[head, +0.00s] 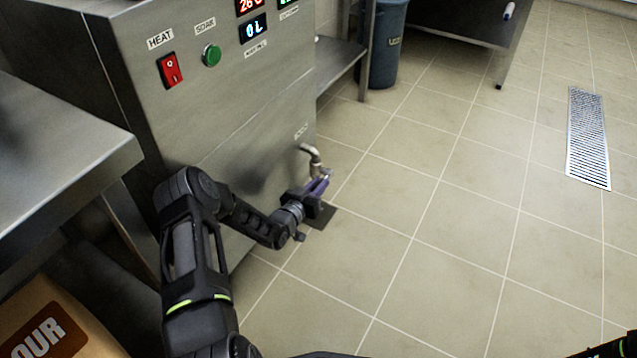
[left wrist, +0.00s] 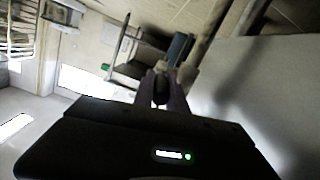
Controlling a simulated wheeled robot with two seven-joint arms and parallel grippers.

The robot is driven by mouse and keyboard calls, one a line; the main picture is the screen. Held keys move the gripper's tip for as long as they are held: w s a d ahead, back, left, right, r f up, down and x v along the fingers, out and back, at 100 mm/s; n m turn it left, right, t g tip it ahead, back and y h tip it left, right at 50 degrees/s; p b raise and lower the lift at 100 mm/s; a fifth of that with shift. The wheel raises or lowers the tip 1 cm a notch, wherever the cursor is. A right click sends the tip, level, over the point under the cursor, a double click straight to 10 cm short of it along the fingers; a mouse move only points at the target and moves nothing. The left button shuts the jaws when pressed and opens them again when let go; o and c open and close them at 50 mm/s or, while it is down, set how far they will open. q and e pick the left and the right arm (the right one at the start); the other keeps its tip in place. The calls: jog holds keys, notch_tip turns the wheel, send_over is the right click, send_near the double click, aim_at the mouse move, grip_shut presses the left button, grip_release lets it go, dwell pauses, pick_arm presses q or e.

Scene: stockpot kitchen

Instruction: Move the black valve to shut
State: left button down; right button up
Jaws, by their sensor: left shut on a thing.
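A bent metal drain pipe (head: 312,155) comes out of the lower front of the steel stockpot unit (head: 215,120). My left gripper (head: 319,186), with purple fingers, is at the outer end of this pipe, low above the floor. In the left wrist view its two fingers (left wrist: 162,92) are close together around something small and dark, which seems to be the black valve. The fingers hide most of the valve in the head view, and its exact angle cannot be told.
The unit has a red HEAT switch (head: 170,70), a green SOAK button (head: 211,55) and lit displays above. A steel table (head: 70,150) stands at left, a flour sack (head: 50,325) below. A blue-grey bin (head: 384,45) stands behind. The tiled floor at right is clear, with a drain grate (head: 588,140).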

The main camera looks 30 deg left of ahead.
aim_at(319, 183)
pick_arm(q)
jog(key=shift+f+t, duration=0.5)
jog(key=shift+t, duration=0.4)
jog(key=c, duration=1.4)
grip_release()
jog(key=shift+o, duration=0.2)
jog(key=shift+r, duration=0.1)
notch_tip(319, 183, up, 9)
jog(key=p, duration=0.4)
jog(key=shift+p, duration=0.35)
jog(key=shift+r, duration=0.4)
